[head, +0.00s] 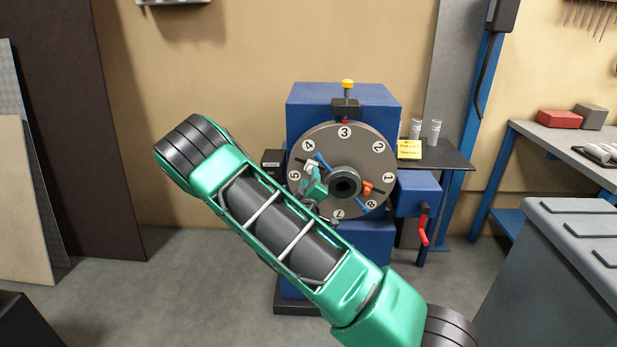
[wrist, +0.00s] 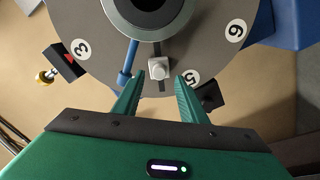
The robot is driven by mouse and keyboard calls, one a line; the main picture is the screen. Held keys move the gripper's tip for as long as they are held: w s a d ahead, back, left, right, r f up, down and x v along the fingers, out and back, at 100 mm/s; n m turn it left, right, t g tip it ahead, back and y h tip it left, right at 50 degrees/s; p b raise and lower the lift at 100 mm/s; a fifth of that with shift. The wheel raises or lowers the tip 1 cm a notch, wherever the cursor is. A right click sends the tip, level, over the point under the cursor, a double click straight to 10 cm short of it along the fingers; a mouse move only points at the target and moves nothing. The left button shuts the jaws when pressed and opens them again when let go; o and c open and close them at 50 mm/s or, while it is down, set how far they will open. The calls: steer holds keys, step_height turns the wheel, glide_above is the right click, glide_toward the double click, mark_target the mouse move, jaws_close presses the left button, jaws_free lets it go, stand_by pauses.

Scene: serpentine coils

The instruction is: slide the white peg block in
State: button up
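The white peg block (wrist: 159,69) sits on the face of the grey numbered disc (wrist: 95,45), near the mark 5, in line with a dark radial slot. In the head view a small pale piece near my gripper (head: 312,167) seems to be the same block. My gripper (wrist: 160,76) is open, with one green fingertip on each side of the block and a visible gap on both sides. In the head view my arm partly covers the lower left of the disc (head: 345,140).
A blue rod (wrist: 129,62) stands close beside my left fingertip in the wrist view. The disc has a dark central hub (head: 344,185), an orange block (head: 368,188) and another blue rod (head: 362,206). A red crank (head: 423,230) hangs at the right of the blue machine (head: 300,105).

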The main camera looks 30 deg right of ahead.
mark_target(310, 172)
steer(key=shift+x, duration=1.7)
jaws_close()
steer(key=shift+s+d+f, duration=0.35)
steer(key=shift+s+d, duration=0.05)
steer(key=shift+d, duration=0.1)
steer(key=shift+s+d+f, duration=0.3)
steer(key=shift+s+d, duration=0.05)
steer(key=shift+d, duration=0.15)
jaws_free()
steer(key=shift+d, duration=0.1)
